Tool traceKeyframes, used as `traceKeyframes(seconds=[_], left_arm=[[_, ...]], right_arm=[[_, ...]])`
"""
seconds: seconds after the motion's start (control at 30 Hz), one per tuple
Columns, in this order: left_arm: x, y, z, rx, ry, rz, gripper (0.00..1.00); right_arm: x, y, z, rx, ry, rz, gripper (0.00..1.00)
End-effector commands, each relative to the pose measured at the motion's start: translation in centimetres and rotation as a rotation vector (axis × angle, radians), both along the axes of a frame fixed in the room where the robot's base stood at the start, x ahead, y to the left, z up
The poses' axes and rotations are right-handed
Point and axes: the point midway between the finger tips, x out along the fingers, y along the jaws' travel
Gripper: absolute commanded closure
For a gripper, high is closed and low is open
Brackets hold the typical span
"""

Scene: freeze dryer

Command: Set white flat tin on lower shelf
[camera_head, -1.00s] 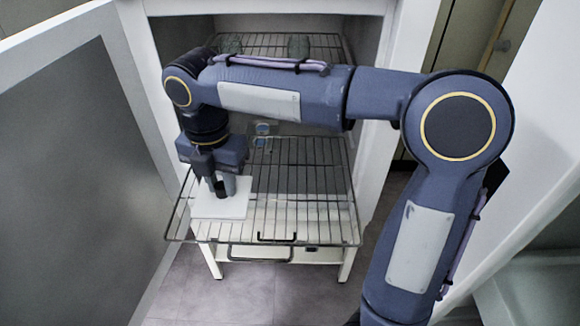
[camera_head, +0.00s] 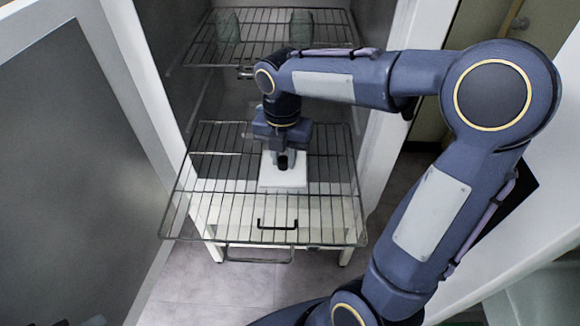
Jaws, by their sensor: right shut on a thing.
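The white flat tin (camera_head: 284,179) is a pale, thin square at the middle of the pulled-out lower wire shelf (camera_head: 225,205). My right gripper (camera_head: 284,166) points down and is shut on the tin at its top. The tin is at or just above the shelf wires; I cannot tell whether it touches them. The gripper hides part of the tin's far side.
An upper wire shelf (camera_head: 265,42) holds two greenish glass items (camera_head: 228,27) (camera_head: 301,27). The open door (camera_head: 75,180) stands at the left. The lower shelf is bare around the tin.

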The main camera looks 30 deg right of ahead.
Motion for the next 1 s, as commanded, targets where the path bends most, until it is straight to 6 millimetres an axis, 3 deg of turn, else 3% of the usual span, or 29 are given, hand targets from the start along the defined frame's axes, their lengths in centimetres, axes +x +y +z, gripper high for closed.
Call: traceKeyframes(seconds=[0.27, 0.43, 0.87, 0.9, 1.0], left_arm=[[0.0, 0.0, 0.0, 0.0, 0.0, 0.0, 0.64], [0.0, 0.0, -0.3, 0.0, 0.0, 0.0, 0.64], [0.0, 0.0, -0.5, 0.0, 0.0, 0.0, 0.64], [0.0, 0.0, -0.4, 0.0, 0.0, 0.0, 0.64], [0.0, 0.0, -0.4, 0.0, 0.0, 0.0, 0.64]], right_arm=[[-0.1, -1.8, -2.2, 0.0, 0.001, -0.002, 1.0], [0.0, -1.6, -4.6, 0.001, 0.001, 0.001, 1.0], [0.0, -1.6, -5.3, 0.001, -0.002, 0.001, 1.0], [0.0, -1.6, -5.3, 0.0, -0.001, 0.001, 0.74], [0.0, -1.6, -5.2, 0.001, -0.001, 0.001, 0.61]])
